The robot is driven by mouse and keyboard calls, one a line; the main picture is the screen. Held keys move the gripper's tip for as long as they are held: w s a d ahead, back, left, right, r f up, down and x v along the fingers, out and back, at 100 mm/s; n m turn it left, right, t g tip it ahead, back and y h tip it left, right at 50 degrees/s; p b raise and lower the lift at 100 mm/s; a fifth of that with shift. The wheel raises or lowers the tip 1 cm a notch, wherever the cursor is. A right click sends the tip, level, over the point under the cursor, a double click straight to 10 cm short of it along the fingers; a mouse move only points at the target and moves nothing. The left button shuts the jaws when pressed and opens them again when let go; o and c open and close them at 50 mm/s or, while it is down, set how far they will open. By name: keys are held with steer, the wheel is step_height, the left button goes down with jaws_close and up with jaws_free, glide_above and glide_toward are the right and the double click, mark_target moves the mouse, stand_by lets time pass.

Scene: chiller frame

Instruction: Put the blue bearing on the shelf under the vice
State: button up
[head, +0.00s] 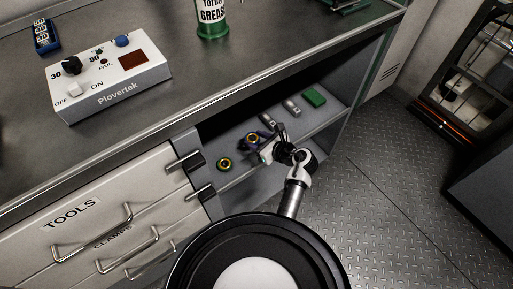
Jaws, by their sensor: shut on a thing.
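My gripper (262,146) reaches into the open shelf (240,172) under the bench top. It is shut on a small blue-purple bearing (252,138) with a yellow-orange ring. The fingers partly hide the bearing, and I cannot tell whether it touches the shelf board. A green vice (348,5), cut off by the top edge of the view, stands at the right end of the bench top, above the shelf's right part.
A dark bearing with a yellow ring (225,164) lies left of my gripper. Grey metal parts (291,106) and a green block (314,98) lie farther right on the shelf. Drawers (100,220) with handles are at left. The bench edge (225,104) overhangs the shelf.

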steer(key=shift+f, duration=2.7)
steer(key=shift+f+b, duration=0.15)
steer(key=shift+b, duration=0.2)
steer(key=o, duration=1.1)
steer(key=shift+o, duration=0.2)
steer(key=shift+r, duration=0.25)
steer(key=v, duration=1.2)
